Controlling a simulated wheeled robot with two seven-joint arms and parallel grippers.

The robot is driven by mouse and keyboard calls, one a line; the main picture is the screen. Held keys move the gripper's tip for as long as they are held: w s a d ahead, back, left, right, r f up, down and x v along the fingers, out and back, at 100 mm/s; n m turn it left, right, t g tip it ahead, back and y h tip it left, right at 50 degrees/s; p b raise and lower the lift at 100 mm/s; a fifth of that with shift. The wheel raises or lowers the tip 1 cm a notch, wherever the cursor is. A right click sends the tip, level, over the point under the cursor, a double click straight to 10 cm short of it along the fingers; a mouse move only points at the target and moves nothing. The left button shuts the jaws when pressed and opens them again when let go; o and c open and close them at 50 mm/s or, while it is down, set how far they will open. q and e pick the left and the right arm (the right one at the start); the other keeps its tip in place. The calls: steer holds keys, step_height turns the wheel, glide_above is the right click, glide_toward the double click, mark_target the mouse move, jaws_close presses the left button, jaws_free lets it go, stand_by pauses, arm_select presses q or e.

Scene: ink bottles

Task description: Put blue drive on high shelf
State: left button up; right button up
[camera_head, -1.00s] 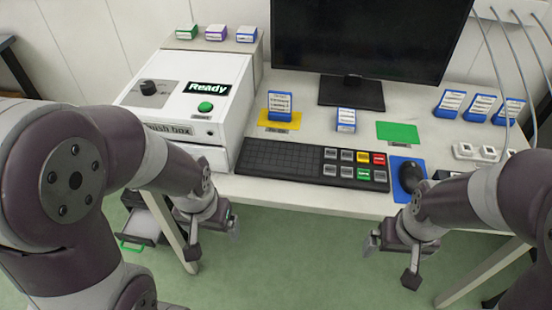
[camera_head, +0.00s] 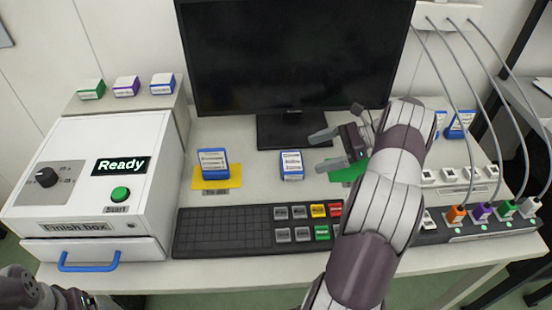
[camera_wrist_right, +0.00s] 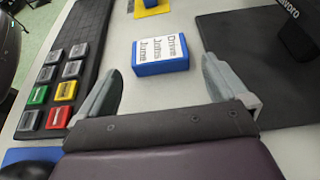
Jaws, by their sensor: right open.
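A blue drive (camera_head: 291,166) with a white label stands on the desk in front of the monitor. Another blue drive (camera_head: 213,163) stands on a yellow mat (camera_head: 230,183) to its left. My right gripper (camera_head: 325,150) is open and empty, just right of the middle drive, with its fingers pointing toward it. In the right wrist view the middle drive (camera_wrist_right: 160,54) lies ahead between the open fingers, untouched. A raised ledge (camera_head: 112,103) at the back left holds a green, a purple and a blue drive. Of my left arm only dark parts show at the bottom left corner; its fingers are hidden.
The white finish box (camera_head: 90,170) with a "Ready" display stands at left, its blue-handled drawer (camera_head: 90,252) shut. A keyboard (camera_head: 240,232) lies along the front. The monitor (camera_head: 290,60) blocks the back. Cables (camera_head: 470,110) hang at right. More blue drives (camera_head: 460,124) stand behind my right arm.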

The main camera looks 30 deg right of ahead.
mark_target(293, 161)
steer(key=x, duration=0.9)
steer(key=shift+a, duration=0.2)
steer(key=c, duration=0.8)
